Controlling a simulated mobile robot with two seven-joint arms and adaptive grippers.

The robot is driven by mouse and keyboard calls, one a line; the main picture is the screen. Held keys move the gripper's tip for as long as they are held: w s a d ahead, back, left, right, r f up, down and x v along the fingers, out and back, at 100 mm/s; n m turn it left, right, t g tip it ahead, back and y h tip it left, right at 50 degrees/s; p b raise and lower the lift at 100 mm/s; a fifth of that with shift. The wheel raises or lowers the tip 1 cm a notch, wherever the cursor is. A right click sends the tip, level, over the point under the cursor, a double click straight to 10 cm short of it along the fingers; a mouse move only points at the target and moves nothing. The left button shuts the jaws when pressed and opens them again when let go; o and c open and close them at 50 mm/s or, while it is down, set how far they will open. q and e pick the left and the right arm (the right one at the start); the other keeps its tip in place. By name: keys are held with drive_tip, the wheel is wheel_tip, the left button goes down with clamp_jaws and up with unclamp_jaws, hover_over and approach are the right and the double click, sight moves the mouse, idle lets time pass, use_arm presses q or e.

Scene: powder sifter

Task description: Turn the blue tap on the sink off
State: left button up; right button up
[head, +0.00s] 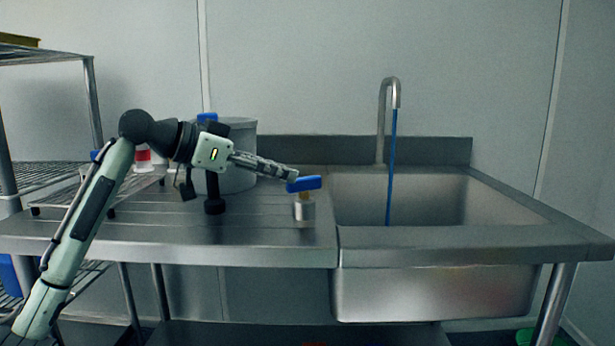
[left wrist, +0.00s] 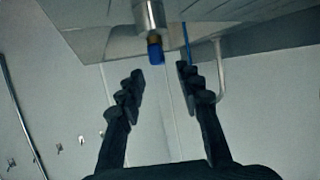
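The blue tap handle (head: 304,184) sits on a short metal valve body (head: 304,209) at the sink's left front edge. The curved faucet (head: 382,120) stands behind the basin, and a blue stream (head: 391,165) runs from it down into the sink (head: 440,250). My left gripper (head: 294,174) reaches in from the left, its fingertips close to the handle's left end. In the left wrist view the fingers (left wrist: 158,82) are spread apart with nothing between them. The blue handle (left wrist: 155,50) shows just beyond the fingertips; contact cannot be made out. My right gripper is not in view.
A large grey pot (head: 238,170) stands on the counter (head: 150,232) behind my left arm. A wire rack (head: 110,188) with a red and white item (head: 143,157) is further left, beside metal shelving (head: 92,100). The counter's front middle is clear.

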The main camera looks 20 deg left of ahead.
sight(301, 178)
use_arm(q)
drive_tip(key=x, duration=0.6)
drive_tip(key=shift+d+f, duration=0.1)
drive_tip(key=shift+d, duration=0.05)
drive_tip(key=shift+c, duration=0.2)
clamp_jaws()
